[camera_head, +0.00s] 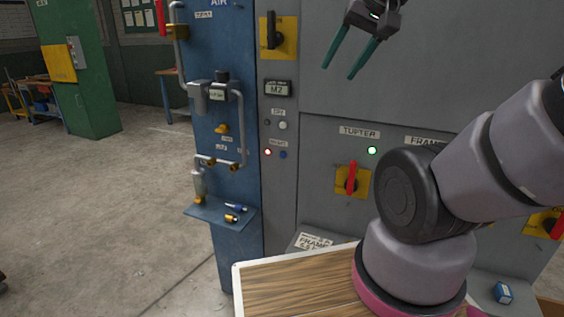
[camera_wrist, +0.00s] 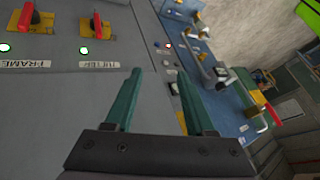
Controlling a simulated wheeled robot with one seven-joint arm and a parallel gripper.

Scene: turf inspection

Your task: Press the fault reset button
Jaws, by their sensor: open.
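My gripper (camera_head: 339,72) is open and empty, in front of the upper grey cabinet, with its two green fingers pointing down and left. In the wrist view my gripper (camera_wrist: 160,75) shows its fingers apart. On the narrow grey panel, a small blue button (camera_head: 283,155) sits right of a lit red lamp (camera_head: 268,152), under a small label too blurred to read surely. The blue button is below and left of my gripper, clear of it. In the wrist view the red lamp (camera_wrist: 168,45) shows beyond the fingertips, with the blue button (camera_wrist: 157,44) beside it.
Above are a pale button (camera_head: 283,125), the M2 display (camera_head: 278,88) and a black rotary switch (camera_head: 271,30). Right is a red switch (camera_head: 351,179) under a green lamp (camera_head: 372,150). A blue air panel (camera_head: 240,200) with pipes stands left. A wooden top (camera_head: 290,290) is below.

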